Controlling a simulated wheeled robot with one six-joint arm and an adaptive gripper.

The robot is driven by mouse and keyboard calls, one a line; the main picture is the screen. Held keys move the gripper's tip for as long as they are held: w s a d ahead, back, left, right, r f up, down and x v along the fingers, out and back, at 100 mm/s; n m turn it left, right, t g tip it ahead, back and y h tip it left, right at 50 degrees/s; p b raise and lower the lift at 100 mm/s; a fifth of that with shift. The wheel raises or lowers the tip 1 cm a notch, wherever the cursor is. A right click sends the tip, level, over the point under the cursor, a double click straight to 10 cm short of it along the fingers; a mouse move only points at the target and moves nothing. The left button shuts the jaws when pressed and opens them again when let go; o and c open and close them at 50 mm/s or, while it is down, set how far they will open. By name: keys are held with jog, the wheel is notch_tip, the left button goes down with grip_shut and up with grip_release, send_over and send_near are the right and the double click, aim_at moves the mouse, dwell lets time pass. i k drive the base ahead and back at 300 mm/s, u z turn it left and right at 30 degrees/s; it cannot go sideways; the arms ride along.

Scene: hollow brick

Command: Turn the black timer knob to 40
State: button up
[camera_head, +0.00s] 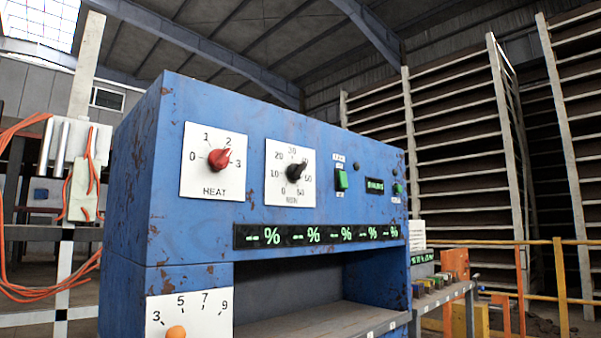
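The black timer knob (295,172) sits on a white square dial plate (278,150) marked MIN, on the front of a worn blue control cabinet (190,110). Labels 0, 10, 20, 30, 50 and 60 run round the knob. Its raised end points to the upper right, between 30 and 50. I cannot read a 40 label there; the knob seems to cover that spot. My gripper is not in view, and nothing touches the knob.
A red knob (219,158) on the HEAT plate is left of the timer. A green switch (341,180) is to its right. A percent display (318,235) runs below. An orange knob (176,332) is at lower left. Space before the panel looks clear.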

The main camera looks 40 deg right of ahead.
aim_at(295, 172)
jog(key=z, duration=0.05)
jog(key=k, duration=0.5)
jog(key=z, duration=0.3)
jog(key=i, duration=0.6)
jog(key=z, duration=0.35)
